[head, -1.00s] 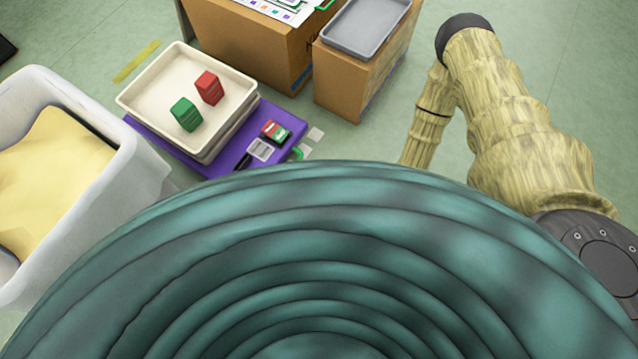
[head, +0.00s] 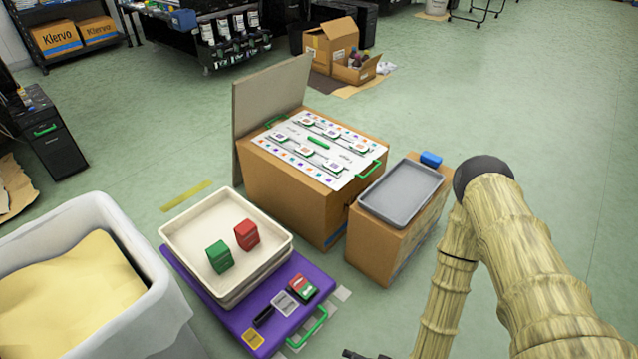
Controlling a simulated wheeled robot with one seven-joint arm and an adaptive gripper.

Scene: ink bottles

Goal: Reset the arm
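My arm (head: 535,265), with a pale wood-like pattern, stands at the right of the head view. It bends at a dark elbow, and a thinner link (head: 447,285) runs down toward the bottom edge. A small dark part (head: 365,354) shows at the bottom edge beside that link. It may be the tip of my gripper, but most of it is cut off, so I cannot tell its opening or whether it holds anything. A green ink box (head: 220,257) and a red ink box (head: 247,235) stand in the cream tray (head: 181,238).
The cream tray rests on a purple board (head: 237,318) with small items. A white bin (head: 150,262) with a yellow bag stands left. A cardboard box (head: 282,196) bears a printed board, and a smaller box (head: 372,246) bears a grey tray (head: 402,211). The right floor is clear.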

